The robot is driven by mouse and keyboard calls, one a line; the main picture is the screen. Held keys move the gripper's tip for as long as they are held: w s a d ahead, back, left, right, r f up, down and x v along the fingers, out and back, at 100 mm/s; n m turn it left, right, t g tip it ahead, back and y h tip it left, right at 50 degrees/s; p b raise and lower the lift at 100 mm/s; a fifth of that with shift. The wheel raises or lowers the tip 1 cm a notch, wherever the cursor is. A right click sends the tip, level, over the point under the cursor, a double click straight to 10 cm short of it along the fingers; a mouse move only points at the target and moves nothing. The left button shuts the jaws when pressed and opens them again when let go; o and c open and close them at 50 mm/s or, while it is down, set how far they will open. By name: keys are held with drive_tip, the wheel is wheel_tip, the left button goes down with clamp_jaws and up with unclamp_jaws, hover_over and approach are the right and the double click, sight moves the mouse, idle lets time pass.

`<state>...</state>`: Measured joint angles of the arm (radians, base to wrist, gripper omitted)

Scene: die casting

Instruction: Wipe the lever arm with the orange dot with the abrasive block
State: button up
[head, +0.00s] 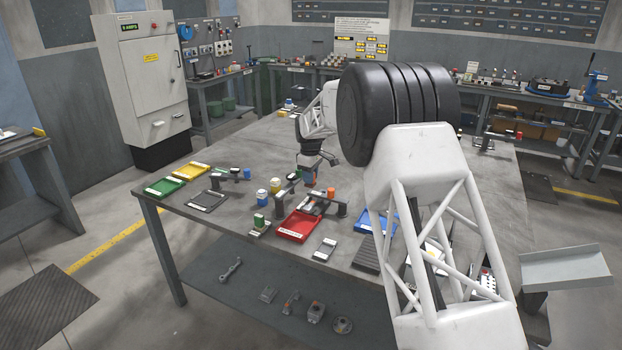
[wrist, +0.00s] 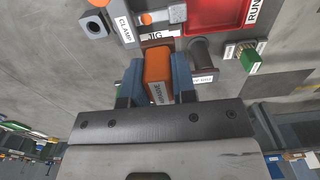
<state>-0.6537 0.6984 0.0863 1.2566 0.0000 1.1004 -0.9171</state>
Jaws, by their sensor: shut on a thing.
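Just beyond the block in the wrist view is a grey piece with an orange dot (wrist: 146,18), beside the labels CLAMP and JIG. It looks like the lever arm, but I cannot be sure. I cannot tell whether the block touches anything below.
A red tray (head: 297,226) lies near the front edge, with a green-topped brush-like item (head: 259,222) to its left. An orange-topped post (head: 331,193) and other fixtures crowd close to my gripper. Yellow (head: 190,171) and green (head: 165,187) trays lie left.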

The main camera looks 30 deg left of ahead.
drive_tip(key=shift+f, duration=3.45)
drive_tip(key=shift+s+f, duration=0.3)
drive_tip(key=shift+s, duration=0.2)
clamp_jaws()
drive_tip(key=shift+s+f, duration=0.15)
drive_tip(key=shift+s, duration=0.5)
drive_tip(key=shift+s+f, duration=0.15)
drive_tip(key=shift+s, duration=1.4)
drive_tip(key=shift+w, duration=2.75)
drive_tip(key=shift+r, duration=4.05)
drive_tip(key=shift+s+f, duration=0.1)
drive_tip(key=shift+f, duration=0.05)
